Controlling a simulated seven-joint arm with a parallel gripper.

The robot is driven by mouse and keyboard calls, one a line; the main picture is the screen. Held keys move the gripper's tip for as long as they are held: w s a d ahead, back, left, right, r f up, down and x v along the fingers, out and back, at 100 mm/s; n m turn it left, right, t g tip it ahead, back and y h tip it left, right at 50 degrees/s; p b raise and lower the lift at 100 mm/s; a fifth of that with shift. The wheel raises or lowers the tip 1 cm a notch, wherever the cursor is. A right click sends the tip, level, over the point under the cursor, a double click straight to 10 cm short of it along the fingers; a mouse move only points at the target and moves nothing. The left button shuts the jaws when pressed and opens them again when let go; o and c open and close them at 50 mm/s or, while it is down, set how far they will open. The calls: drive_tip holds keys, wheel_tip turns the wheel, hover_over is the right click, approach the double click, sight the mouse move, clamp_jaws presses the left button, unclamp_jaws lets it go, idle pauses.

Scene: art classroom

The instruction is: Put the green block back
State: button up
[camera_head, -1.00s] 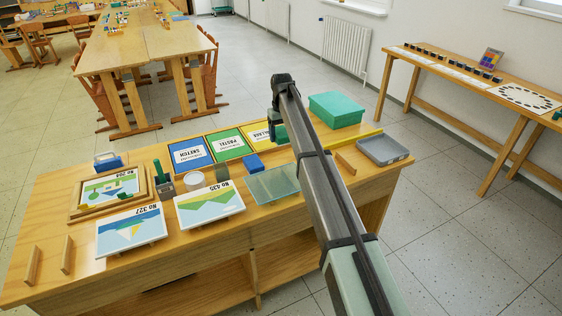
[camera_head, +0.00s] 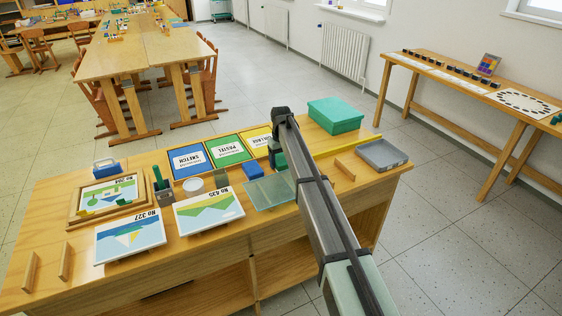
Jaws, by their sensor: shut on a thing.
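My gripper (camera_head: 274,148) is over the back middle of the wooden table, pointing down and seen from behind the arm. It is shut on a green block (camera_head: 281,161), which shows at its lower right side, partly hidden by the fingers. The block is near the front of the yellow card (camera_head: 257,139) and the back edge of the glassy green sheet (camera_head: 268,192). Whether it touches the surface I cannot tell. A blue block (camera_head: 253,169) stands just left of it.
A green box (camera_head: 335,115) and a grey tray (camera_head: 382,154) stand on the right. Blue (camera_head: 190,160) and green (camera_head: 229,149) cards lie left of the yellow one.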

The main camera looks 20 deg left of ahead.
sight(282, 159)
drive_tip(key=shift+f, duration=0.3)
drive_tip(key=o, duration=0.9)
drive_tip(key=shift+o, duration=0.2)
wheel_tip(282, 159, up, 12)
drive_tip(key=shift+r, duration=0.2)
drive_tip(key=shift+d, duration=0.1)
